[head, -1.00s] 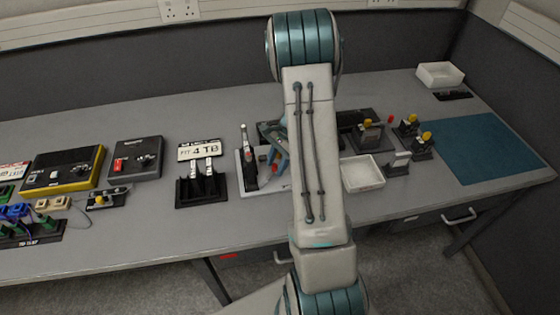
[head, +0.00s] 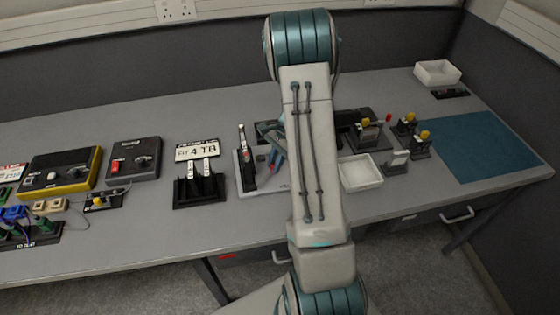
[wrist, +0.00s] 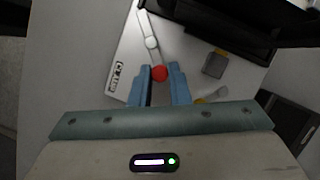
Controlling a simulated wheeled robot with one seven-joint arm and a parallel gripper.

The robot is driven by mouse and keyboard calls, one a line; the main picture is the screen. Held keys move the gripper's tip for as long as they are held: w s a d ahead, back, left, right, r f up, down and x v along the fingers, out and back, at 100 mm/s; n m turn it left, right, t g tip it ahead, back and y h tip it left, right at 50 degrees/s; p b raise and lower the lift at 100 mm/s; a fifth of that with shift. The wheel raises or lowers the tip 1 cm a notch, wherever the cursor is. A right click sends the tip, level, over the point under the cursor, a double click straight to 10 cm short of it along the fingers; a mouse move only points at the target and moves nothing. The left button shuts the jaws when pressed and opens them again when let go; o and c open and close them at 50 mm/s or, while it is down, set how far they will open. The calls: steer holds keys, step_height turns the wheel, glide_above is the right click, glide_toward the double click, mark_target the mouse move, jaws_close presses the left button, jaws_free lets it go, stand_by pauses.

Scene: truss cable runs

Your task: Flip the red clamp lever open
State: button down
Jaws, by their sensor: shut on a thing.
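The red ball knob of the clamp lever (wrist: 160,73) sits between the blue fingertips of my gripper (wrist: 160,72) in the wrist view, and the fingers are closed on it. In the head view my gripper (head: 273,147) is low over the plate (head: 278,188), and my arm hides much of the clamp.
A black stand with white-tipped parts (head: 200,188) is left of the plate. A white tray (head: 360,172) and several yellow-knobbed clamps are to the right. The blue mat (head: 480,145) is bare.

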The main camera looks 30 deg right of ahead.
steer(key=shift+a, duration=0.3)
steer(key=n, duration=0.1)
steer(key=n+g, duration=0.1)
steer(key=n, duration=0.1)
steer(key=shift+w+a+f+b, duration=0.15)
steer(key=shift+w+a+b, duration=0.2)
steer(key=shift+w+b, duration=0.05)
steer(key=shift+w+a+n+g+h+b, duration=0.15)
steer(key=shift+n+g+h, duration=0.1)
steer(key=shift+n, duration=0.5)
steer(key=shift+w+a+n+g+h+b, duration=0.1)
steer(key=shift+a+n+g+h, duration=0.15)
steer(key=shift+n, duration=0.45)
steer(key=shift+w+a+n+g+h+b, duration=0.1)
steer(key=shift+n+g+h+b, duration=0.15)
steer(key=shift+n, duration=0.5)
steer(key=c, duration=1.4)
jaws_free()
steer(key=shift+o, duration=0.2)
steer(key=shift+w+r, duration=0.1)
steer(key=shift+r, duration=0.1)
